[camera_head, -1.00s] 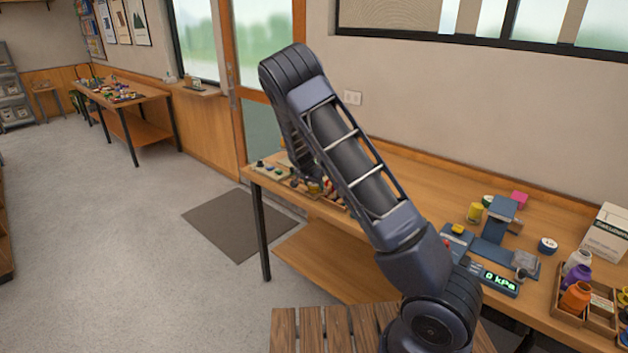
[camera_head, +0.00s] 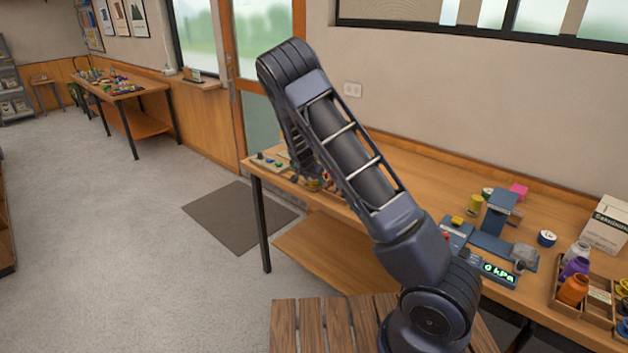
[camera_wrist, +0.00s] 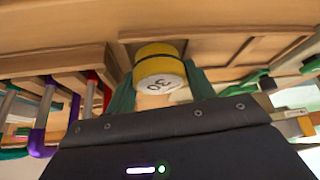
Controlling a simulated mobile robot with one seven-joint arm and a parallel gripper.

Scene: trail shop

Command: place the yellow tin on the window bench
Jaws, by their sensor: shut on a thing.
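In the wrist view, my gripper (camera_wrist: 161,88) has its green fingers on either side of a yellow tin (camera_wrist: 156,52) with a white face marked "30", and is shut on it. The tin's far end is close to wooden boards, and I cannot tell whether it touches them. In the head view, my arm hides most of the gripper, near the left end of a long wooden bench (camera_head: 400,170) below a high window. I cannot tell which surface is the window bench.
The bench also holds a pressure device showing "0 kPa" (camera_head: 498,273), a box (camera_head: 606,225) and a crate of bottles (camera_head: 568,307). A second table (camera_head: 122,88) with small goods stands far left, near a window ledge (camera_head: 196,83). The floor between is clear, with a dark mat (camera_head: 238,217).

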